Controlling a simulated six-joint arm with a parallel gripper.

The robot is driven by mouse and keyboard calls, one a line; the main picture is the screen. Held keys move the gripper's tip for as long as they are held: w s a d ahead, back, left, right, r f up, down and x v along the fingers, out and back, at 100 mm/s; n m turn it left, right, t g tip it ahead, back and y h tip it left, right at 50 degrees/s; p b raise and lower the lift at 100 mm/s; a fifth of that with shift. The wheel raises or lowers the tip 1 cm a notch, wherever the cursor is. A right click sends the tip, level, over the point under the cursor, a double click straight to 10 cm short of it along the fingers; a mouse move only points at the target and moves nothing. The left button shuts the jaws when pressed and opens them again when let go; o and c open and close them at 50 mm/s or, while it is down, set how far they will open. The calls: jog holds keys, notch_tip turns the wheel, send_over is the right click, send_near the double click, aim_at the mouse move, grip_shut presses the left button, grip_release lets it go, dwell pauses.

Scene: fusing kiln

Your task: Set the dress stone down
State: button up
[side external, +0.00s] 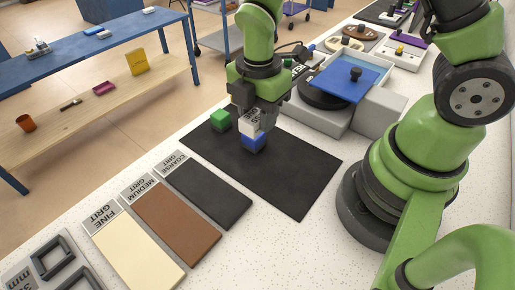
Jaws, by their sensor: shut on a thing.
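My gripper (252,112) points down over the black mat and is shut on a small pale block with dark lettering (250,123), which I take to be the dress stone. The lettering is too small to read in full, and the fingers hide part of the block. A blue block (255,142) shows directly beneath the pale one. I cannot tell whether the two touch, are one piece, or have a small gap between them. A green block (220,120) stands on the mat just left of my gripper.
The black mat (300,185) is bare to the front and right. Coarse (208,188), medium (177,222) and fine (134,250) grit plates lie at the front left. A grey machine with a blue lid (345,82) stands behind right. Dark square frames (52,258) lie at the lower left.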

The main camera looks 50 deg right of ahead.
aim_at(279, 160)
jog(key=s+d, duration=0.3)
jog(key=s, duration=0.1)
jog(key=f, duration=0.9)
jog(key=shift+w+a+f, duration=0.1)
jog(key=shift+a+f, duration=0.1)
jog(key=shift+f, duration=0.05)
jog(key=shift+f, duration=0.15)
jog(key=o, duration=0.9)
jog(key=shift+c, duration=0.2)
